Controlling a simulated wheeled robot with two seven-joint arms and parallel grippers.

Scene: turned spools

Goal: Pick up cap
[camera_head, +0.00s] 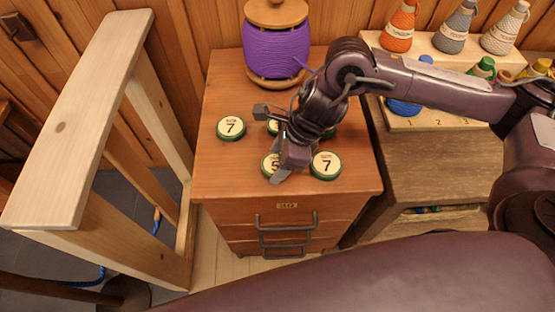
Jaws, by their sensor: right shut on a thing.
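Several round caps with cream tops and green rims lie on the brown drawer cabinet (217,82). A cap marked 7 (231,127) is at the left, and another cap marked 7 (326,165) is at the front right. A cap marked 5 (271,163) is at the front, partly covered by my right gripper (283,171). Another cap (273,127) behind it is mostly covered by the gripper. My right gripper points down among the caps and is shut on a cap, seemingly the 5; its fingers hide the contact. My left gripper is not in view.
A large purple spool (276,52) stands at the cabinet's back. A pale wooden frame (85,115) rises at the left. A stepped rack (425,50) with thread cones stands at the right, partly behind my right arm. The cabinet's front left is clear.

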